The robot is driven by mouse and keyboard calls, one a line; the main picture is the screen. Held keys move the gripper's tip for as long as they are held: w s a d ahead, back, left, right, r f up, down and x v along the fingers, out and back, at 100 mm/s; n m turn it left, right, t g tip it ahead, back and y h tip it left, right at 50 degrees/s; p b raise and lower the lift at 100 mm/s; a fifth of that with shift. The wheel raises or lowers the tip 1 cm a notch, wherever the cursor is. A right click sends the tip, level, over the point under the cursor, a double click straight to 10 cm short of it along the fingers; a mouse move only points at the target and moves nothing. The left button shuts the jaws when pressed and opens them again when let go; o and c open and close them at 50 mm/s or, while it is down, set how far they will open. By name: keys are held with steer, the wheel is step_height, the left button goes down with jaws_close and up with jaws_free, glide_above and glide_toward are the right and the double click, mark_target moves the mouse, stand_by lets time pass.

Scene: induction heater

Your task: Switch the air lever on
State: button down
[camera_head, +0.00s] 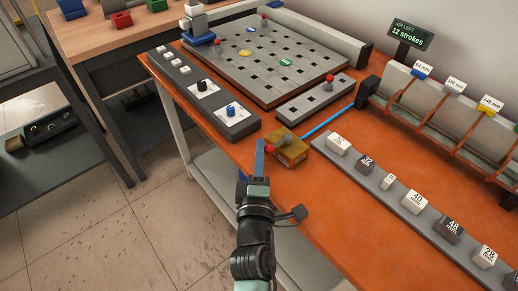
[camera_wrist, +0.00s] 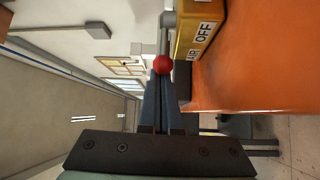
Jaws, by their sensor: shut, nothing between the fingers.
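The air lever's yellow valve box (camera_head: 292,155) sits at the front edge of the orange table, with a blue hose running from it. The box also shows in the wrist view (camera_wrist: 196,28), turned sideways, with a label reading "AIR" and "OFF". The lever is a grey rod with a red ball knob (camera_wrist: 163,64). In the head view the knob (camera_head: 269,148) is small and partly behind my fingers. My gripper (camera_head: 260,145) is shut and empty. Its fingertips (camera_wrist: 161,82) are right at the knob; I cannot tell whether they touch it.
A dark display (camera_head: 408,32) reads "AIR LEFT 12 strokes". A grey strip (camera_head: 400,196) of labelled blocks lies right of the box. A control panel (camera_head: 215,106) and a slotted plate (camera_head: 265,60) lie behind. Floor is open left of my arm.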

steer(key=shift+s+r+y+p, duration=0.15)
steer(key=shift+y+p, duration=0.25)
steer(key=shift+p, duration=0.25)
steer(key=shift+d, duration=0.1)
steer(key=shift+s+d+n+y+p, duration=0.15)
steer(key=shift+n+y+p, duration=0.3)
steer(key=shift+p, duration=0.6)
